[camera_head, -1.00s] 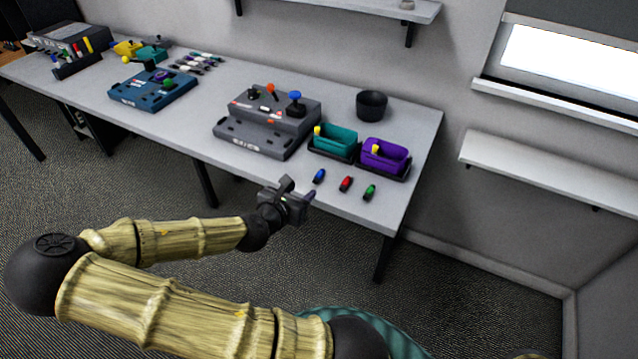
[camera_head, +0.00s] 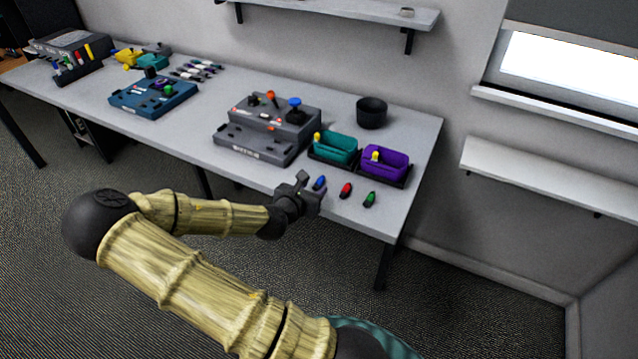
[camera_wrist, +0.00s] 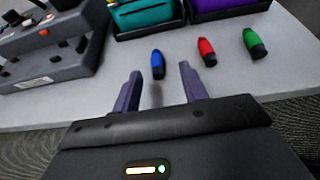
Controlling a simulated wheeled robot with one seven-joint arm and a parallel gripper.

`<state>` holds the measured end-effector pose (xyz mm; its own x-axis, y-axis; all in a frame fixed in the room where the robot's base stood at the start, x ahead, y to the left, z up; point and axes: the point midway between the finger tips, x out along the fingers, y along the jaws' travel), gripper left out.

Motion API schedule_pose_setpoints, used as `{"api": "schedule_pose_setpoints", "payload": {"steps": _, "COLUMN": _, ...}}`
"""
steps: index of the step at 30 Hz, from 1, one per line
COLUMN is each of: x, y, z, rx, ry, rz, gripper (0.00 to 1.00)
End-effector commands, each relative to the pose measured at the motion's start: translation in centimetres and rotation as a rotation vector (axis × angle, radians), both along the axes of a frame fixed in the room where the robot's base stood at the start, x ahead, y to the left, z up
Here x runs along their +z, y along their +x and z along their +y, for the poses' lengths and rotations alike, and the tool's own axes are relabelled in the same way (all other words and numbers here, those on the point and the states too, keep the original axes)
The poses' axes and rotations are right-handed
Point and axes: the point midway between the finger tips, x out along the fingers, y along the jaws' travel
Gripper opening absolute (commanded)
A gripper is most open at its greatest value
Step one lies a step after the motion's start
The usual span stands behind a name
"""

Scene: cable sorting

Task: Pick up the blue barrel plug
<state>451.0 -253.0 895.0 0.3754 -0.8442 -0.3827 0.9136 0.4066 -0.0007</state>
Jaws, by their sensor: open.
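The blue barrel plug (camera_head: 319,183) lies near the front edge of the table, leftmost in a row of three plugs. In the wrist view the blue plug (camera_wrist: 158,64) shows just beyond and between the two fingertips, with its black end toward me. My gripper (camera_head: 306,187) is at the table's front edge, just left of the blue plug. In the wrist view my gripper (camera_wrist: 158,76) is open and empty, its purple-grey fingers on either side of the line to the plug. Whether the fingertips are level with the plug is hard to tell.
A red plug (camera_head: 345,190) and a green plug (camera_head: 369,199) lie to the right. Behind stand a teal bin (camera_head: 335,148) and a purple bin (camera_head: 386,160). A grey control box (camera_head: 262,138) stands left of the bins. A black cup (camera_head: 371,112) stands at the back.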

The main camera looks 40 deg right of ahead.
Motion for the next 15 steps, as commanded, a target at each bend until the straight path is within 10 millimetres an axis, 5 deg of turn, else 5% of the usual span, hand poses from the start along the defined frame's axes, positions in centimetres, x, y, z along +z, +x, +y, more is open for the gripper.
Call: {"api": "schedule_pose_setpoints", "payload": {"steps": 15, "x": -2.2, "y": 2.5, "z": -4.0, "rx": -0.001, "ry": 0.000, "rz": 0.000, "gripper": 0.43}}
